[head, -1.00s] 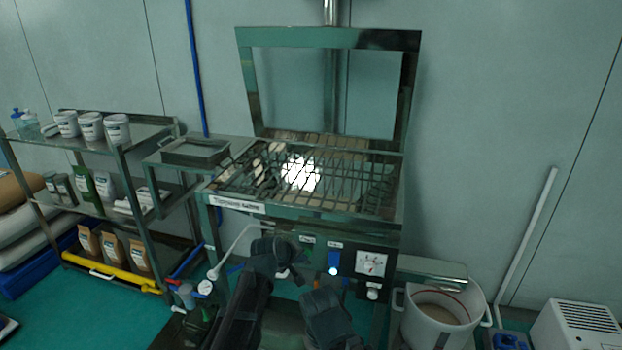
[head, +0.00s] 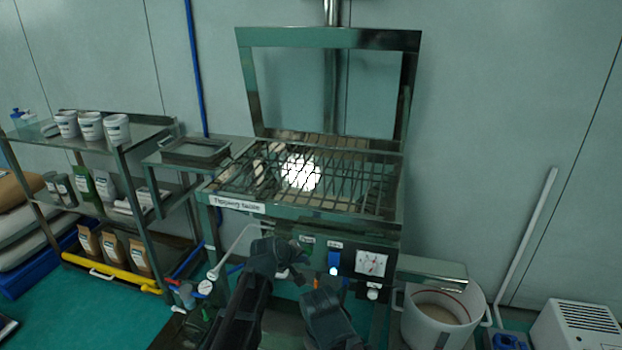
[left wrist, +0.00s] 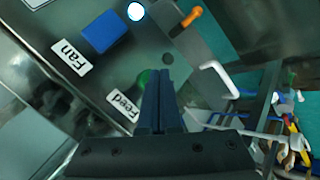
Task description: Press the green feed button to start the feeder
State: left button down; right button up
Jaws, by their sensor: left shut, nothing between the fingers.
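The green feed button (left wrist: 144,77) shows in the left wrist view beside the Feed label (left wrist: 122,105), partly covered by my left fingers. In the head view my left gripper (head: 298,270) is in front of the panel. My right gripper (head: 326,305) is low in front of the machine; its jaws are unclear.
A blue switch (left wrist: 101,32) sits by the Fan label (left wrist: 71,60), near a lit white lamp (left wrist: 136,11) and an orange lever (left wrist: 186,22). The sieve frame (head: 225,187) is above the panel. A white bucket (head: 412,326) stands at right, a shelf (head: 150,128) at left.

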pick_arm(q)
jog(key=shift+w, duration=0.2)
dwell(0.5)
jog(key=shift+w+d, duration=0.15)
jog(key=shift+w, duration=0.1)
jog(key=shift+s, duration=0.4)
dwell(0.4)
jog(key=s+a, duration=0.2)
jog(key=s, duration=0.3)
jog(key=shift+s, duration=0.4)
jog(key=shift+a, duration=0.1)
